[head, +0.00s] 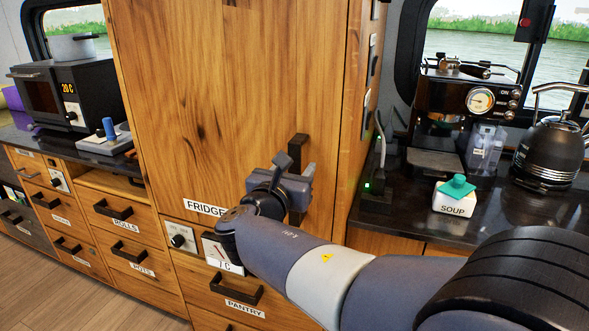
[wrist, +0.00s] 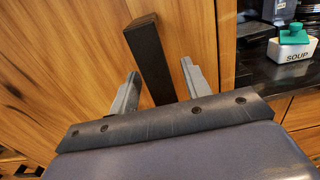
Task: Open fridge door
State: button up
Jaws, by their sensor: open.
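The fridge door (head: 215,110) is a tall wooden panel with a "FRIDGE" label, and it looks closed. Its dark vertical handle (head: 298,150) is near the panel's right edge. My gripper (head: 291,172) is at the lower part of the handle and hides some of it. In the wrist view the handle (wrist: 150,58) stands between the two open fingers of my gripper (wrist: 158,88). The fingers are on either side of the handle with visible gaps, and the jaws are not closed on it.
A counter (head: 400,215) to the right holds a soup container (head: 455,199), a coffee machine (head: 470,100) and a kettle (head: 549,150). Below the fridge door are a knob (head: 178,240) and a pantry drawer (head: 235,290). An oven (head: 65,95) stands at the left.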

grip_shut()
dwell(0.6)
